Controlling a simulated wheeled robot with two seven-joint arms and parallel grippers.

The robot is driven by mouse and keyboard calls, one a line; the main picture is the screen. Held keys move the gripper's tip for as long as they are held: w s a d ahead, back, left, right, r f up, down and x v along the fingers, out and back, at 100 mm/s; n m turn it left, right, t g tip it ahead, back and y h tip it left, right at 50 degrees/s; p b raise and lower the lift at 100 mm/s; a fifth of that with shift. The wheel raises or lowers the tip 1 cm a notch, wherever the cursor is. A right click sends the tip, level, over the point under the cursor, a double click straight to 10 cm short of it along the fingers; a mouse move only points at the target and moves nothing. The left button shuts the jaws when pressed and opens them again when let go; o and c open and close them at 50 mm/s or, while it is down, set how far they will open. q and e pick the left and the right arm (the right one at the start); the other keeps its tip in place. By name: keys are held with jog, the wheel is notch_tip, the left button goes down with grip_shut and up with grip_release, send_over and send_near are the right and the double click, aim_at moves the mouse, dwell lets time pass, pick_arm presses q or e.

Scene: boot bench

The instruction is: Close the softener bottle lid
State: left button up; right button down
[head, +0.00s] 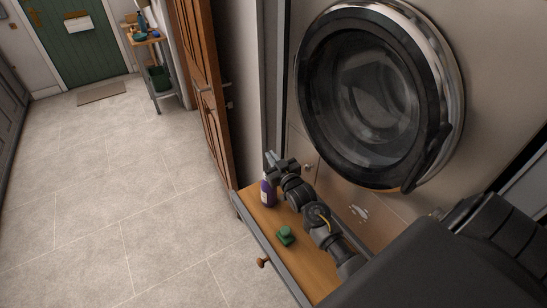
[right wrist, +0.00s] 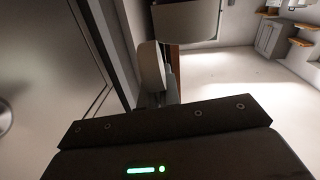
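The softener bottle (head: 267,191) is a small purple bottle with a pale label. It stands upright at the far end of the wooden bench top in the head view. My right gripper (head: 271,159) is at the bottle's top, and its dark body and fingers cover that part. The lid is hidden, so I cannot tell how it stands or whether the gripper touches it. In the right wrist view, pale grey finger parts (right wrist: 152,70) show beyond the dark gripper body, but the gap between the fingers is unclear. The bottle cannot be made out there. My left gripper is not in view.
A small green object (head: 286,236) lies on the wooden bench top (head: 262,220), beside my right arm. A washing machine with a round dark door (head: 372,95) rises behind the bench. A brown wooden door (head: 203,90) stands at its far left. The tiled floor (head: 120,190) is clear.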

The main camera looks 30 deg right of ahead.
jog(key=shift+f, duration=0.2)
jog(key=c, duration=1.6)
grip_release()
jog(key=shift+s+a+b, duration=0.2)
jog(key=shift+s+b, duration=0.25)
jog(key=shift+s, duration=1.35)
jog(key=shift+s+a+b, duration=0.2)
jog(key=shift+s+b, duration=0.25)
jog(key=shift+s, duration=1.3)
jog(key=shift+s+a+b, duration=0.2)
jog(key=shift+s+b, duration=0.25)
jog(key=shift+s, duration=1.35)
